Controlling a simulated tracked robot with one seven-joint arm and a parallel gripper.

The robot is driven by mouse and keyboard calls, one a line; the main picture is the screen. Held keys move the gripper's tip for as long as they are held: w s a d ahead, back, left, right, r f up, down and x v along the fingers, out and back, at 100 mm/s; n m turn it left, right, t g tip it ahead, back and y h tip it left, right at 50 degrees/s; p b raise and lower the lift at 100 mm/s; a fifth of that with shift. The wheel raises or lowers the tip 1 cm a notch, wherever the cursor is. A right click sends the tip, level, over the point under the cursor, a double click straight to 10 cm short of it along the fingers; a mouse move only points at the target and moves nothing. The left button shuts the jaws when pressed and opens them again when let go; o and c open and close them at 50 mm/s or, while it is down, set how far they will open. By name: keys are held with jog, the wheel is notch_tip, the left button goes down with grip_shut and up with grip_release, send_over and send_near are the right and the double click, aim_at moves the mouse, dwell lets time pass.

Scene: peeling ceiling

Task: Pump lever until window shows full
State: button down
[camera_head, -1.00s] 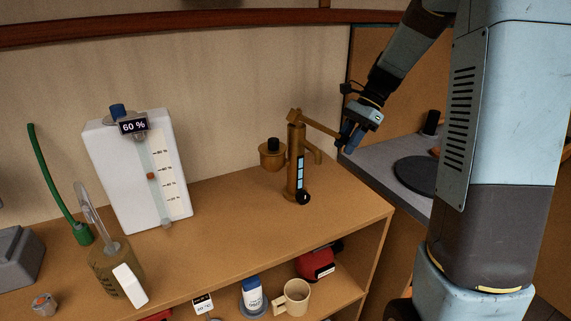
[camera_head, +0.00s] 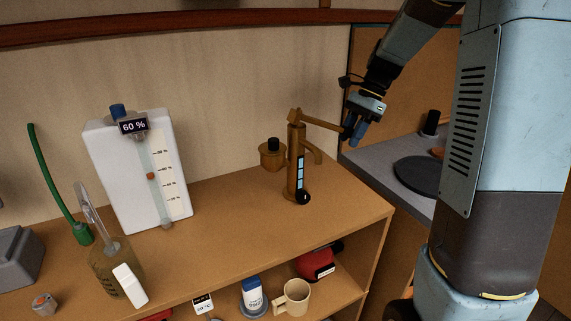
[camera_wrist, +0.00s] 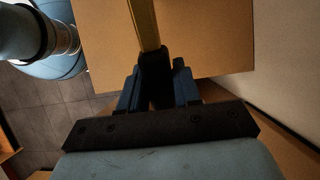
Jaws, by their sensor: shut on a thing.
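A bronze hand pump (camera_head: 291,178) stands upright on the wooden shelf top, with a spout to the right and a cup with a black knob on its left. Its upright window (camera_head: 300,172) shows several light blue segments. The pump lever (camera_head: 318,121) slopes gently down to the right from the pump's top. My gripper (camera_head: 350,131) is at the lever's outer end. In the wrist view the lever (camera_wrist: 143,22) runs into a dark end piece between the blue fingers of my gripper (camera_wrist: 156,88), which is shut on it.
A white tank (camera_head: 125,180) with a "60 %" display and scale stands left. A brown bottle (camera_head: 105,268), green hose (camera_head: 52,175) and grey box (camera_head: 15,258) are further left. A mug (camera_head: 295,298) sits on the lower shelf. Shelf top in front of the pump is clear.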

jog(key=r+h, duration=0.1)
jog(key=r, duration=0.1)
jog(key=d+r+t+h, duration=0.1)
jog(key=r, duration=0.1)
jog(key=r+h, duration=0.1)
jog(key=shift+w+d+r+h, duration=0.2)
jog(key=shift+d+r+h, duration=0.1)
jog(key=shift+d+r, duration=0.1)
jog(key=shift+w+d+r+t+h, duration=0.1)
jog(key=shift+r+t+h, duration=0.45)
jog(key=shift+r, duration=0.7)
jog(key=c, duration=1)
grip_release()
jog(key=shift+r, duration=0.1)
jog(key=o, duration=1)
jog(key=shift+c, duration=0.2)
notch_tip(320, 180, up, 8)
